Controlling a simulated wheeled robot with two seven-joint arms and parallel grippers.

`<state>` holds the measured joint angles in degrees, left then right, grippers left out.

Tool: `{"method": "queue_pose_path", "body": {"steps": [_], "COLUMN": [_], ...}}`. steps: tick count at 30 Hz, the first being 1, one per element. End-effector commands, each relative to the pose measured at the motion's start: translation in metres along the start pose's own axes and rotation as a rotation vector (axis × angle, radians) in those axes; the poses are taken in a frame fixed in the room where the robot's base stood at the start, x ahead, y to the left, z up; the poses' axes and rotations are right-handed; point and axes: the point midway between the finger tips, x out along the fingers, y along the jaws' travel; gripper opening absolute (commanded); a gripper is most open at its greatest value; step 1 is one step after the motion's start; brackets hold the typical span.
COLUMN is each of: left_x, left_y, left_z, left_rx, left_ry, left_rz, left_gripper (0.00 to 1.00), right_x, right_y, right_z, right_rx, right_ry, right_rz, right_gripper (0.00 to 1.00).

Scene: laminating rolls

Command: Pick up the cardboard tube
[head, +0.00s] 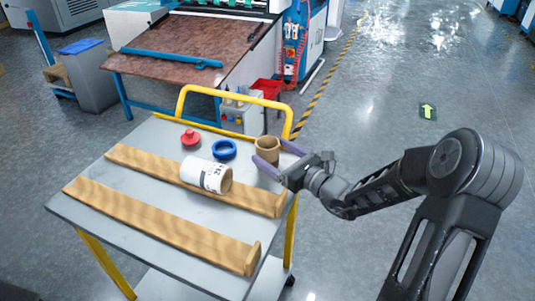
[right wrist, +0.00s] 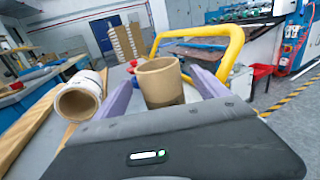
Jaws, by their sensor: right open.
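The brown cardboard tube (head: 267,149) stands upright at the far right corner of the grey cart top. My right gripper (head: 279,157) reaches in from the right with its two purple fingers open, one on each side of the tube. In the right wrist view the tube (right wrist: 160,83) stands between the open fingers, with its hollow top facing up. I cannot tell whether the fingers touch it. My left gripper is not in view.
A blue ring (head: 224,150) and a red piece (head: 191,138) sit left of the tube. The yellow cart handle (head: 235,93) rises behind. Floor to the right is clear.

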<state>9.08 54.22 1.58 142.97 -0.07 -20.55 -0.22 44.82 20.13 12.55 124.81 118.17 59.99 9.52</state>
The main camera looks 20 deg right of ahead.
Motion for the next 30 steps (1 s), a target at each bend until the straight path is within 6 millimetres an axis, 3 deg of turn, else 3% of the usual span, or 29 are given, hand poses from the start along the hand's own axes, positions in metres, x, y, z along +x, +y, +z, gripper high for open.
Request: {"method": "queue_pose_path", "body": {"steps": [5, 18, 30], "left_x": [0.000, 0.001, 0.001], "left_y": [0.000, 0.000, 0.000], "left_z": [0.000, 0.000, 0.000], "left_rx": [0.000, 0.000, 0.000], "left_ry": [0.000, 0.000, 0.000], "left_rz": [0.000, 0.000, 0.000], "left_gripper": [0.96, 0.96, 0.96], "right_x": [0.004, 0.061, 0.062], "right_y": [0.000, 0.001, 0.000], "right_z": [0.000, 0.000, 0.000], "right_rx": [0.000, 0.002, 0.001], "right_ry": [0.000, 0.001, 0.001], "right_rz": [0.001, 0.001, 0.000], "right_gripper": [0.84, 0.84, 0.84]}}
